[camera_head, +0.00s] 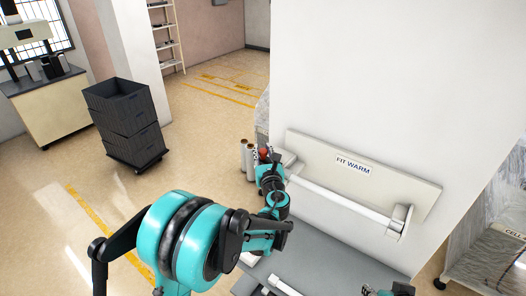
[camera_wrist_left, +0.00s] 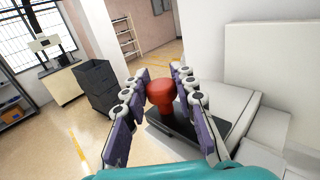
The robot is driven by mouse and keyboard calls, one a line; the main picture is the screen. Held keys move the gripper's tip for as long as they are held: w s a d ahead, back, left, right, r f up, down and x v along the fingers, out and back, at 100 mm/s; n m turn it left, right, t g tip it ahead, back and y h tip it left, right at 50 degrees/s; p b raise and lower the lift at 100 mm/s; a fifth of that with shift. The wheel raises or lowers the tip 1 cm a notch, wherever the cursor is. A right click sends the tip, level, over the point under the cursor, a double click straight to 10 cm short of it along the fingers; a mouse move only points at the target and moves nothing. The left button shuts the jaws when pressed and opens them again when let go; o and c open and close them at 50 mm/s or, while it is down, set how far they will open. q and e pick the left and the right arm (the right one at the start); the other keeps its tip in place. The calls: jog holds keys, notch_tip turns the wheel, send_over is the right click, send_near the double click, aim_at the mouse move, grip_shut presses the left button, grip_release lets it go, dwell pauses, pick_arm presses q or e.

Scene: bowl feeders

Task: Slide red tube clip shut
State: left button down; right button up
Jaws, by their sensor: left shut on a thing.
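The red clip (camera_head: 264,153) shows as a small red spot at the left end of the wall fixture in the head view. In the left wrist view it is a rounded red knob (camera_wrist_left: 160,93) above a dark flat piece (camera_wrist_left: 186,128). My left gripper (camera_head: 268,164) is at the red clip, and its two purple-padded fingers (camera_wrist_left: 158,84) lie on either side of the knob, shut on it. The fingers hide part of the clip's sides. A bit of my right arm shows at the lower right edge of the head view; its fingers cannot be made out.
A panel marked FIT WARM (camera_head: 400,191) with a white bar (camera_head: 340,204) is on the white wall. A grey bench surface (camera_head: 325,250) lies below it. White cylinders (camera_head: 247,160) stand beside the gripper. Dark stacked crates (camera_head: 125,115) stand at the left on open floor.

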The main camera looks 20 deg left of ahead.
pick_arm(q)
jog(key=d, duration=0.1)
jog(key=s+d, duration=0.1)
jog(key=d+b, duration=0.1)
jog(key=d, duration=0.1)
jog(key=shift+s+d, duration=0.1)
jog(key=shift+s, duration=0.15)
jog(key=c, duration=1.5)
grip_release()
jog(key=shift+c, duration=0.2)
jog(key=o, duration=0.4)
jog(key=shift+c, duration=0.2)
jog(key=shift+d, duration=0.1)
jog(key=shift+s, duration=0.15)
